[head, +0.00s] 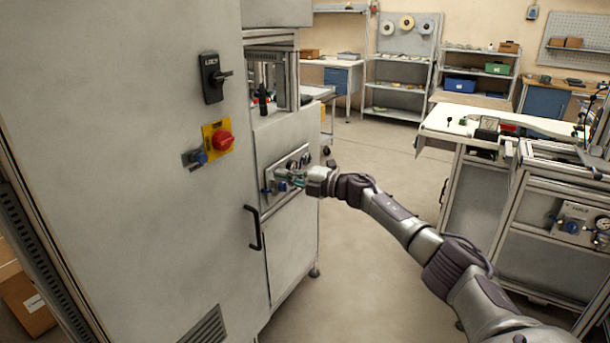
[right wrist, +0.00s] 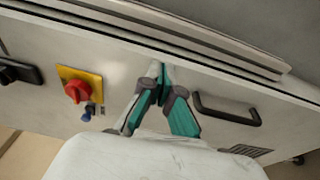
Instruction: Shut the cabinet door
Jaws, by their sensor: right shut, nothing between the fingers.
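The cabinet door is a tall pale grey panel (head: 130,130) that fills the left of the head view. It carries a black latch marked LOCK (head: 212,78), a red knob (head: 222,140) on a yellow plate and a black bar handle (head: 254,228) near its right edge. My right gripper (head: 280,183) is to the right of the door's edge in the head view. In the right wrist view its teal-padded fingers (right wrist: 162,74) are together and empty, over the door face (right wrist: 130,60) between the red knob and the handle (right wrist: 228,108). Contact with the door cannot be told. My left gripper is out of view.
A grey machine with a control panel (head: 290,170) stands right behind the door's edge. A workbench (head: 480,140) stands at the right. Shelves (head: 400,75) line the back wall. The floor (head: 370,250) between is clear. A cardboard box (head: 28,305) sits at lower left.

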